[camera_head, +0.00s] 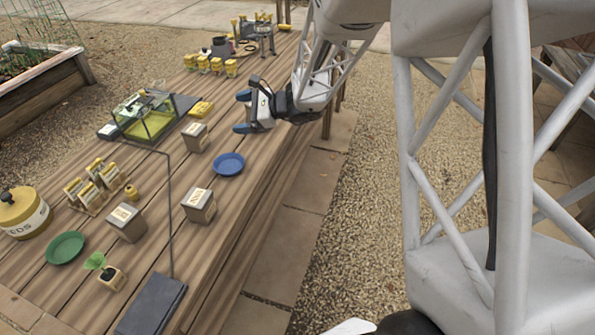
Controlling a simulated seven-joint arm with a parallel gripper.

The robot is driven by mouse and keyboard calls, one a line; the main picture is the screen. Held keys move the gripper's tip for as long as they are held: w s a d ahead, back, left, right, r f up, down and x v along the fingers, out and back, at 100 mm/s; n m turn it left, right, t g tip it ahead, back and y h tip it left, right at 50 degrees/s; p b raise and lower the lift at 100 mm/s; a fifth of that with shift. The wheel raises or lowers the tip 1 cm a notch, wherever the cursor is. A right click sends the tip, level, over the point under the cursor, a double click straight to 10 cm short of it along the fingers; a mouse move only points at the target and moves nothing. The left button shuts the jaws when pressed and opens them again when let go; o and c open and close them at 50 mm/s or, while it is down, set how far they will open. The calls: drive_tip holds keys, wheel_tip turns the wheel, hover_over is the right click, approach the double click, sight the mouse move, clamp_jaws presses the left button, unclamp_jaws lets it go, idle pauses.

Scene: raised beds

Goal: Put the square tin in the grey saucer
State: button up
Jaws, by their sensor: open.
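Three box-shaped grey tins with pale labels stand on the plank table: one near the middle (195,138), one closer to the front (199,206), and one to its left (126,222). I cannot tell which is the square tin. A blue saucer (228,164) lies empty near the table's right edge. A green saucer (66,248) lies empty at the left. I see no grey saucer. My gripper (243,112) is open and empty, its blue-tipped fingers pointing left over the right side of the table, beyond the blue saucer and right of the middle tin.
A glass case (145,115) stands at the middle left, with a thin dark cable running forward to a dark slab (152,305). A potted seedling (110,275), seed packets (95,187) and a yellow canister (22,213) stand at the left. Yellow boxes (210,66) stand farther back.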

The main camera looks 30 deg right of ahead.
drive_tip(key=s+a+r+n+g+h, duration=0.1)
drive_tip(key=s+a+r+n+g, duration=0.15)
drive_tip(key=s, duration=0.35)
drive_tip(key=s+a+r+n+g+h, duration=0.1)
drive_tip(key=s+a+r+n+g, duration=0.1)
drive_tip(key=s+n, duration=0.3)
drive_tip(key=s+a+r+n+g+h, duration=0.1)
drive_tip(key=s+a+r+n+g, duration=0.15)
drive_tip(key=s, duration=0.45)
drive_tip(key=s+d+r+n+h, duration=0.1)
drive_tip(key=s+d+n+h, duration=0.1)
drive_tip(key=s, duration=0.4)
drive_tip(key=s+d+r+n+h, duration=0.1)
drive_tip(key=s+n+h, duration=0.3)
drive_tip(key=s, duration=0.2)
drive_tip(key=s+d+r+n+t+h, duration=0.1)
drive_tip(key=s+d+n+h, duration=0.1)
drive_tip(key=s, duration=0.5)
drive_tip(key=shift+d+r+n+h, duration=0.25)
drive_tip(key=shift+d+n+h, duration=0.1)
drive_tip(key=shift+n+h, duration=0.3)
